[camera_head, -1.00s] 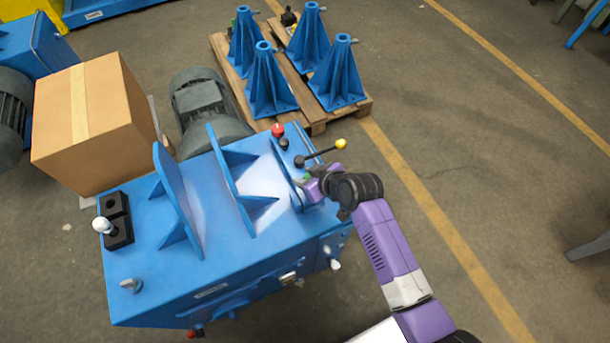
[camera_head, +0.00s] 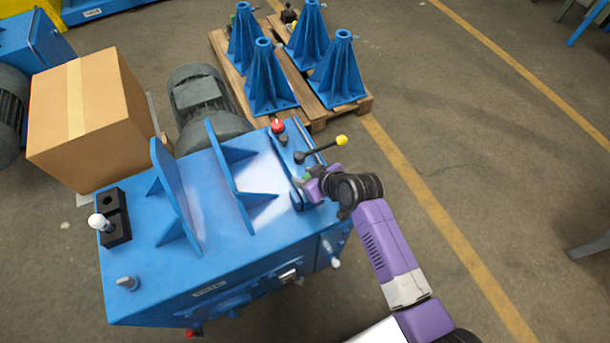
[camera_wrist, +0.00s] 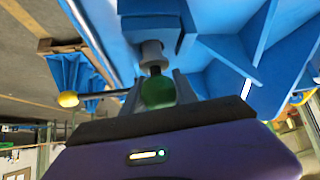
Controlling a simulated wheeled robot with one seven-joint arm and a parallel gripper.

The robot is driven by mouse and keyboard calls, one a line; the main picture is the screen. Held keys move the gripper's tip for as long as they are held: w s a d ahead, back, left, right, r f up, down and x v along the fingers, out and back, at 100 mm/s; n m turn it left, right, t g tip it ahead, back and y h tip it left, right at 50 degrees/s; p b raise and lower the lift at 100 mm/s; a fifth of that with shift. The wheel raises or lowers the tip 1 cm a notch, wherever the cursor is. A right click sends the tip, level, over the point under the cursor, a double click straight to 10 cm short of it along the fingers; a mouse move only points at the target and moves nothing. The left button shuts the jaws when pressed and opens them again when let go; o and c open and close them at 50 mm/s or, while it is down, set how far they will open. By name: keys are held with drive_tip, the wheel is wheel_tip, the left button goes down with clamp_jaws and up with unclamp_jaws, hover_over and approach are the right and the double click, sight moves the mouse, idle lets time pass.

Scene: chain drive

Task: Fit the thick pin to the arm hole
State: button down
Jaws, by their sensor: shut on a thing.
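My gripper (camera_head: 313,181) is at the right end of the blue machine's top, beside a blue upright arm plate (camera_head: 297,180). In the wrist view the gripper (camera_wrist: 160,94) is shut on a green grip (camera_wrist: 158,92), which appears to be the thick pin's handle. A dark neck (camera_wrist: 155,70) and a grey cylinder (camera_wrist: 151,52) stand beyond the grip, in line with it. The cylinder's far end meets a blue block (camera_wrist: 150,25). I cannot tell whether it is inside a hole or only against the face. The arm hole itself is hidden.
A lever with a yellow knob (camera_head: 341,140) and a red knob (camera_head: 277,126) are close behind my gripper. Blue ribbed plates (camera_head: 228,165) rise to the left. A black block (camera_head: 115,222) with a white knob is at the far left.

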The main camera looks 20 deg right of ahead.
drive_tip(key=shift+f+b, duration=0.65)
drive_tip(key=shift+f, duration=0.2)
drive_tip(key=c, duration=1.1)
unclamp_jaws()
drive_tip(key=shift+o, duration=1.1)
drive_tip(key=shift+s+f, duration=0.1)
drive_tip(key=shift+f, duration=0.05)
drive_tip(key=shift+a, duration=0.1)
drive_tip(key=shift+s, duration=0.1)
